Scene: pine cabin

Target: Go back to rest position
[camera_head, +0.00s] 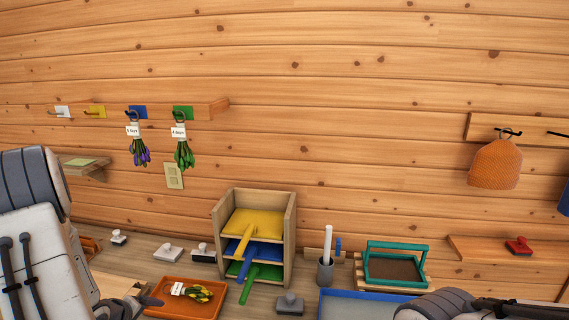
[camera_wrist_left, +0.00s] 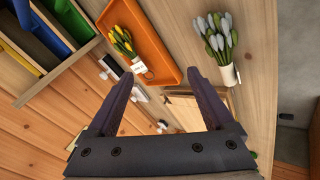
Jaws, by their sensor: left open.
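My left gripper (camera_wrist_left: 163,88) is open and empty in the left wrist view, its two dark fingers spread apart. In the head view, the left arm comes in from the left and part of the gripper (camera_head: 138,302) shows at the bottom, just left of the orange tray. The orange tray (camera_head: 214,312) holds a tagged yellow flower bunch (camera_head: 198,293). The tray (camera_wrist_left: 167,60) and yellow bunch (camera_wrist_left: 121,40) lie beyond the fingertips in the wrist view, apart from them. Part of my right arm shows at the lower right; its gripper is out of view.
A shelf box (camera_head: 290,230) holds yellow, blue and green scoops. Purple (camera_head: 138,152) and green (camera_head: 184,154) bunches hang from wall hooks. A pale tulip bunch (camera_wrist_left: 220,45) lies beside the tray. A grey cup (camera_head: 325,272), a teal-framed tray (camera_head: 397,246) and stamps stand on the counter.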

